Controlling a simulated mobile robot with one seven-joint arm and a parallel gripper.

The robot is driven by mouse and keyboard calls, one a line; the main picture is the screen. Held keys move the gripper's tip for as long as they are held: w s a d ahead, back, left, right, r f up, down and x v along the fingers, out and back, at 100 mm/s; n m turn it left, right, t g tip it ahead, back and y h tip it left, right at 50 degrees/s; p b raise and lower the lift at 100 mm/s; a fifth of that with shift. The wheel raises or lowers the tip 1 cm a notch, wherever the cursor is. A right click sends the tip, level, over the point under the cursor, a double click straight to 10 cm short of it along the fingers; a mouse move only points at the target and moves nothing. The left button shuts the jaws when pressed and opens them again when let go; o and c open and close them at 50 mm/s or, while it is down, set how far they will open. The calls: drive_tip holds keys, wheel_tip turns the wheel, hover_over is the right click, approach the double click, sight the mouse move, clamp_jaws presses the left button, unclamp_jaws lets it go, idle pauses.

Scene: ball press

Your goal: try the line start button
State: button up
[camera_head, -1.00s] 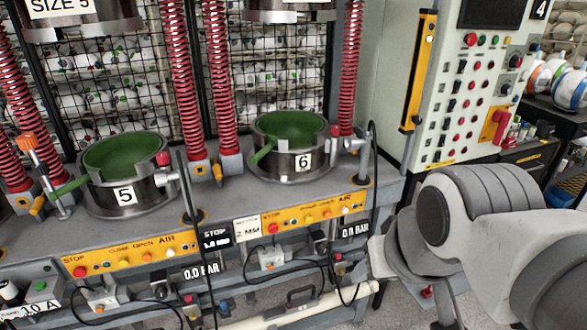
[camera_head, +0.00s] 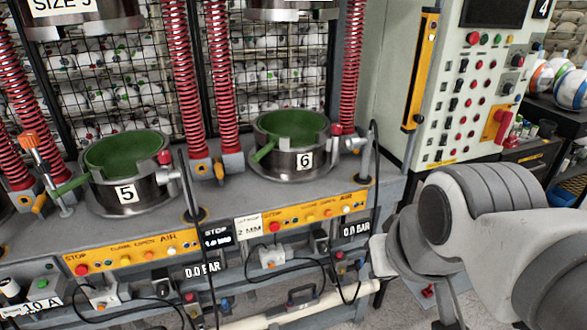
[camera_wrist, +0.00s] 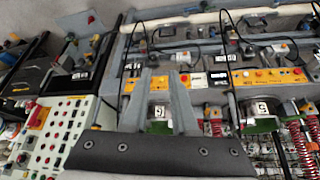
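The pale control cabinet (camera_head: 438,155) stands at the right in the head view. The cabinet also shows at lower left in the wrist view (camera_wrist: 50,150). The lettering is too small to read, so I cannot tell which button is line start. My gripper (camera_wrist: 160,76) is open and empty, its two grey fingers apart, over the press bench and right of the cabinet in that view.
Press stations 5 (camera_head: 125,193) and 6 (camera_head: 304,159), with green bowls, stand on the bench. Yellow button strips (camera_head: 130,251) run along its front, with loose cables below. Striped balls (camera_head: 565,90) lie behind the cabinet.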

clamp_jaws()
idle(1.4)
